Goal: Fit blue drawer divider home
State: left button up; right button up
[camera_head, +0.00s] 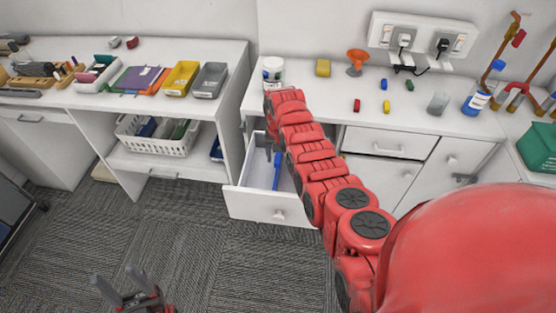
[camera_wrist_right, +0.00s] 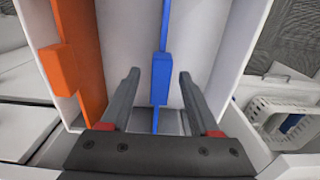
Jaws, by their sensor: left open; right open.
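The blue drawer divider (camera_head: 277,172) stands in the open white drawer (camera_head: 249,203). In the right wrist view the blue divider (camera_wrist_right: 161,78) is a thin upright strip with a thicker block on it. My right gripper (camera_wrist_right: 159,75) is open, with one finger on each side of the blue block and visible gaps to both. I cannot tell whether the divider is fully seated. An orange divider (camera_wrist_right: 69,68) stands to its left in the drawer. My right arm hides part of the drawer in the head view. My left gripper (camera_head: 118,282) is open and empty, low over the carpet.
A white tub (camera_head: 273,73) stands on the counter above the drawer. A white basket (camera_head: 158,146) sits on the left desk's shelf. Small coloured blocks and an orange funnel (camera_head: 357,62) lie around the counter. The carpet before the drawer is clear.

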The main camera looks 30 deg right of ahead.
notch_tip(320, 180, up, 6)
jog(key=shift+w+r+b, duration=0.15)
jog(key=shift+r+b, duration=0.1)
jog(key=shift+b, duration=0.85)
notch_tip(320, 180, up, 7)
jog(key=p, duration=0.4)
jog(key=shift+r, duration=0.15)
